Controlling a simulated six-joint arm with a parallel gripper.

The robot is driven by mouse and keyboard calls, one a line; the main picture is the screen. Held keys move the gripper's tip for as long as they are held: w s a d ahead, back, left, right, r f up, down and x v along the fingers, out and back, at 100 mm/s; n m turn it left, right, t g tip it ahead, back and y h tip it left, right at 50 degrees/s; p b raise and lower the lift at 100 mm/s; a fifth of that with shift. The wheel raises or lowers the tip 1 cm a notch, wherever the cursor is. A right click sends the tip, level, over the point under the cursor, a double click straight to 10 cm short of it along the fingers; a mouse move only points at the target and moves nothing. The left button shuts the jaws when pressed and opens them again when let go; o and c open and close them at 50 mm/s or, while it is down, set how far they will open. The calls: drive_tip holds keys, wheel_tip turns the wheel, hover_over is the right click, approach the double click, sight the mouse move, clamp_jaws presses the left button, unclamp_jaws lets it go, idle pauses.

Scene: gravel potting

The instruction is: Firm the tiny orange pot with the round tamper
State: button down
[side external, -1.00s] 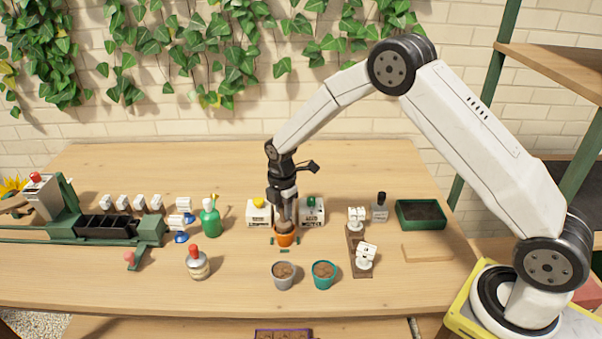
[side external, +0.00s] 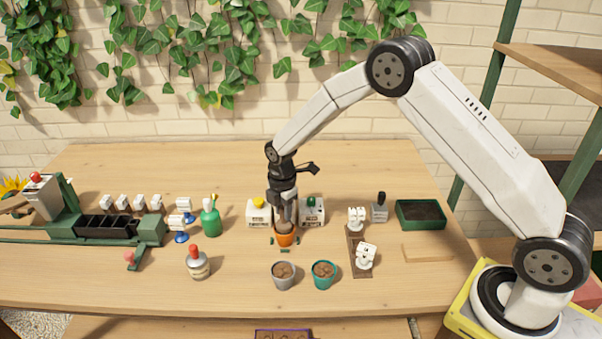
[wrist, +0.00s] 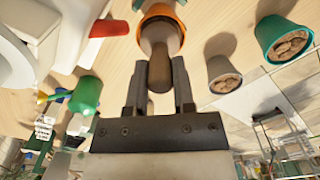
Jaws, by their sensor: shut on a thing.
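The tiny orange pot (side external: 285,240) stands upright near the middle of the table. My gripper (side external: 284,214) is right above it, pointing down, shut on the round tamper (side external: 284,227). In the wrist view, the brown tamper handle (wrist: 160,74) sits between the two fingers of my gripper (wrist: 160,66). The tamper's wider round end is at the mouth of the orange pot (wrist: 178,29). The tamper hides most of the pot's fill, so I cannot tell how hard it presses.
A grey pot (side external: 283,281) and a teal pot (side external: 323,281), both filled, stand in front.

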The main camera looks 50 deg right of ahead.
drive_tip(key=shift+r, duration=0.15)
drive_tip(key=shift+r, duration=1.35)
drive_tip(key=shift+a, duration=0.1)
